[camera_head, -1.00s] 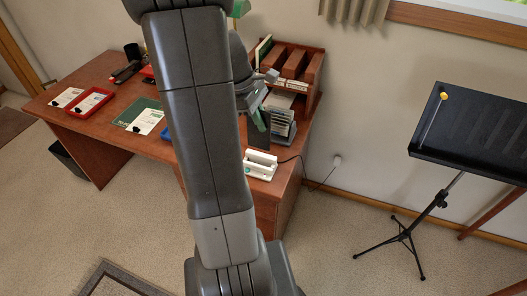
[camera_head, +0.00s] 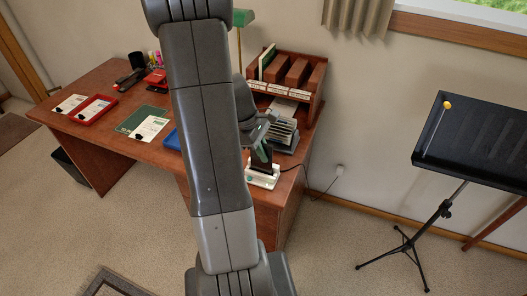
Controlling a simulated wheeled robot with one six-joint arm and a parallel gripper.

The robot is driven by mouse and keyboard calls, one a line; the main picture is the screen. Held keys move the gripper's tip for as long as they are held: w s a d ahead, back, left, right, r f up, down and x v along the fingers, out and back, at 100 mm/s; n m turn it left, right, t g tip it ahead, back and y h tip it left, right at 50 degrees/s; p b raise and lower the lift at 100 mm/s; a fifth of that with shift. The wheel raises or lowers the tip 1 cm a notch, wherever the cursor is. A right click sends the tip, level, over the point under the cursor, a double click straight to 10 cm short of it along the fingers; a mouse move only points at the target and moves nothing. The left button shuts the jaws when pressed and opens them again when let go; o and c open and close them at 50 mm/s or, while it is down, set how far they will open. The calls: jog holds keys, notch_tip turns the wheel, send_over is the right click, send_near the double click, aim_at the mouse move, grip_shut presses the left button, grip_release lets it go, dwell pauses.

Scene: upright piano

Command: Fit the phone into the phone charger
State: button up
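The dark phone (camera_head: 261,164) stands upright at the right end of the desk, directly over the white phone charger (camera_head: 263,181). Its lower end meets the top of the charger; at this size I cannot tell whether it is fully in the slot. My gripper (camera_head: 263,152) comes down from above, with its fingers around the upper part of the phone, and appears shut on it. My own arm covers the middle of the view and hides part of the desk.
A letter rack (camera_head: 285,134) stands just behind the charger, below a wooden shelf organizer (camera_head: 313,88). A cable runs from the charger to a wall socket (camera_head: 340,170). A red tray (camera_head: 93,110) and a green pad (camera_head: 133,118) lie left. A music stand (camera_head: 480,140) is at right.

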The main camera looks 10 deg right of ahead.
jog(key=o, duration=0.4)
jog(key=shift+o, duration=0.2)
jog(key=p, duration=0.1)
send_near(264, 144)
jog(key=shift+w+a+f, duration=0.35)
jog(key=shift+a+f, duration=0.05)
jog(key=shift+f, duration=0.3)
jog(key=shift+s+d+r+x, duration=0.1)
jog(key=shift+s+d+x, duration=0.1)
jog(key=shift+x, duration=1.3)
jog(key=shift+s+d+r+x, duration=0.1)
jog(key=shift+d+x, duration=0.05)
jog(key=shift+x, duration=1.3)
jog(key=shift+s+d+r+x, duration=0.1)
jog(key=shift+d+x, duration=0.1)
jog(key=shift+x, duration=1.3)
